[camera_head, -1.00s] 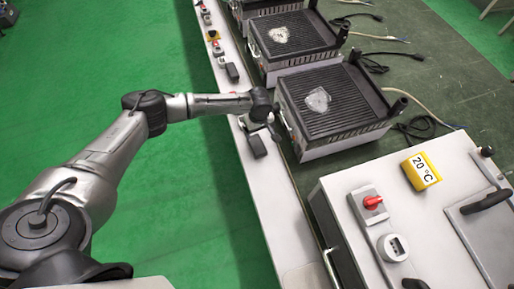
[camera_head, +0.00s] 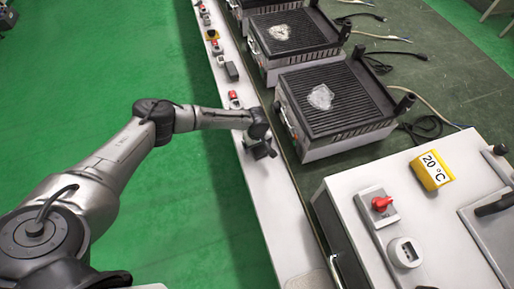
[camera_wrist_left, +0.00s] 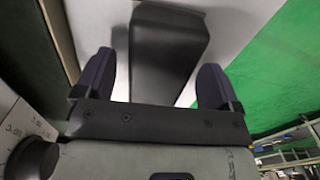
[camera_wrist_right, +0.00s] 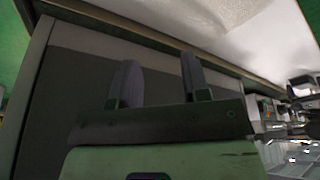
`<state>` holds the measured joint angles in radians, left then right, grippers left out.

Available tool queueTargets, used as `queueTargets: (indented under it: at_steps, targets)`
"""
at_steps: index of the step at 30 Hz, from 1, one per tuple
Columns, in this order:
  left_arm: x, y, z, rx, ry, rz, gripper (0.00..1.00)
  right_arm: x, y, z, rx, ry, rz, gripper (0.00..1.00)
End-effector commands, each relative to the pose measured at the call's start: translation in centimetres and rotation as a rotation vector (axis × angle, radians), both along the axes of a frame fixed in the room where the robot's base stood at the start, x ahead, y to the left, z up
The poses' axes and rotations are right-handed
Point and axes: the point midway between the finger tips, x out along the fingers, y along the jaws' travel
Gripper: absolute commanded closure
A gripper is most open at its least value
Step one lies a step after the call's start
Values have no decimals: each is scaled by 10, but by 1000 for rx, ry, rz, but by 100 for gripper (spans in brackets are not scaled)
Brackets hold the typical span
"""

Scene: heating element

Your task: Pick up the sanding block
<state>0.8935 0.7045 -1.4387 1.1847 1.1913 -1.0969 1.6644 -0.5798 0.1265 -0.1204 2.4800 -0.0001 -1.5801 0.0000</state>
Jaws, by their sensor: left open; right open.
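The sanding block appears to be the dark block with a rounded top in the left wrist view (camera_wrist_left: 168,48), on a white surface. In the head view, a dark shape is partly hidden by my left gripper (camera_head: 262,150) at the white ledge; I cannot separate block from fingers there. In the left wrist view my left gripper (camera_wrist_left: 160,85) is open, with one finger on each side of the block's near end. I cannot tell whether the fingers touch it. My right gripper (camera_wrist_right: 158,78) is open and empty in its wrist view; it is outside the head view.
A ribbed heating plate (camera_head: 335,100) stands just right of my left gripper, with others behind. The white ledge (camera_head: 280,215) holds red switches (camera_head: 234,95) and another dark block (camera_head: 231,71).

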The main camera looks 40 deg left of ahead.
Motion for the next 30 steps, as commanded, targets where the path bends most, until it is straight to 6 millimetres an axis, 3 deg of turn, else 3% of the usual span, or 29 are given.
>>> queueTargets:
  at_steps: [9,26,30]
  targets:
    - [0,0,-3,0,-1,0,12,0,2,-1,6,0,-4,57]
    - [0,0,-3,0,-1,0,65,0,3,-1,9,0,-6,57]
    - [0,0,-3,0,-1,0,68,0,2,-1,7,0,-5,57]
